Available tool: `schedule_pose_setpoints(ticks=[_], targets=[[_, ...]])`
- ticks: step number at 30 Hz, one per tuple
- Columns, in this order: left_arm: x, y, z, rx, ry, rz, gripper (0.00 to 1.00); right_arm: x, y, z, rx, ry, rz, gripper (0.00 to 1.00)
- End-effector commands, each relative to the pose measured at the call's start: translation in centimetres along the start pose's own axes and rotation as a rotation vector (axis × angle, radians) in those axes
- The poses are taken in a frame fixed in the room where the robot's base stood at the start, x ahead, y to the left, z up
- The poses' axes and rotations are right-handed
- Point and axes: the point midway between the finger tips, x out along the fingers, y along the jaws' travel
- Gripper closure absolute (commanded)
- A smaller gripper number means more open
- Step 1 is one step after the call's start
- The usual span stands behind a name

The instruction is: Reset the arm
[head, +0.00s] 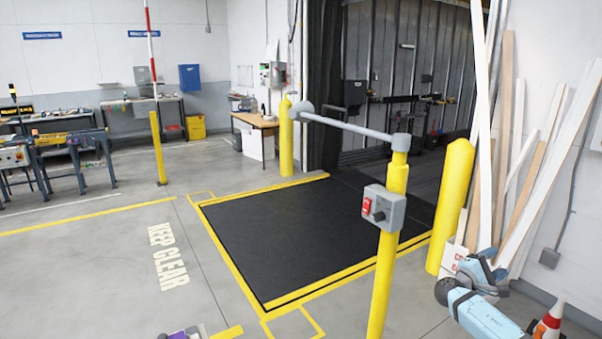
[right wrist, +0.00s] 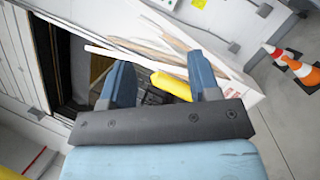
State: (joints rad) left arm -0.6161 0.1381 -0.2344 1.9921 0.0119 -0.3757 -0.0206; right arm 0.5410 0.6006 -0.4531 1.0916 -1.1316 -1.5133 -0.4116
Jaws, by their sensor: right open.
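A grey bar (head: 350,126) spans nearly level between the tops of two yellow posts, at the dark dock opening. The near post (head: 381,285) carries a grey box (head: 386,208) with a red switch (head: 367,206) and a black knob (head: 379,214). My right gripper (head: 484,268) is at the lower right of the head view, right of the box and well apart from it. In the right wrist view its two blue fingers (right wrist: 162,82) stand wide apart with nothing gripped.
A black floor plate (head: 310,235) with yellow edging lies behind the near post. A thick yellow bollard (head: 451,205) and leaning boards (head: 507,130) stand near my right gripper. An orange cone (head: 549,322) is at lower right. Open floor (head: 110,270) lies left.

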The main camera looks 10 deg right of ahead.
Motion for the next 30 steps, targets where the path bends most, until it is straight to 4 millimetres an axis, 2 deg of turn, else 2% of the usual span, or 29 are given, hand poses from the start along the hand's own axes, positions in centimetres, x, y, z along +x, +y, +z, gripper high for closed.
schedule_pose_setpoints(ticks=[1,4,8,9,11,15,18,21,24,30], targets=[[0.0,0.0,0.0,0.0,0.0,0.0,0.57,-1.7,-2.6,-0.7,0.006,0.089,-0.023,0.44],[0.0,0.0,0.0,0.0,0.0,0.0,0.57,-5.7,-7.9,-2.0,0.039,0.298,-0.095,0.44],[0.0,0.0,0.0,0.0,0.001,-0.001,0.57,-12.3,-14.6,-2.4,0.112,0.585,-0.226,0.44],[0.0,-0.1,0.0,0.0,0.001,-0.001,0.57,-14.5,-16.6,-2.2,0.139,0.669,-0.275,0.44],[0.0,-0.1,-0.1,0.0,0.001,-0.001,0.57,-17.9,-19.2,-1.4,0.182,0.79,-0.351,0.44],[0.0,-0.1,-0.1,0.0,0.001,-0.002,0.57,-25.9,-24.1,1.9,0.306,1.046,-0.557,0.44],[0.0,-0.1,-0.1,0.001,0.002,-0.002,0.57,-31.1,-26.2,5.2,0.408,1.194,-0.715,0.44],[0.0,-0.1,-0.1,0.001,0.002,-0.002,0.57,-35.0,-27.1,8.4,0.504,1.299,-0.855,0.44],[0.0,-0.1,-0.1,0.001,0.002,-0.002,0.57,-38.0,-27.4,11.4,0.589,1.372,-0.975,0.44],[0.0,-0.1,-0.1,0.001,0.002,-0.002,0.57,-42.2,-26.8,16.9,0.747,1.464,-1.185,0.44]])
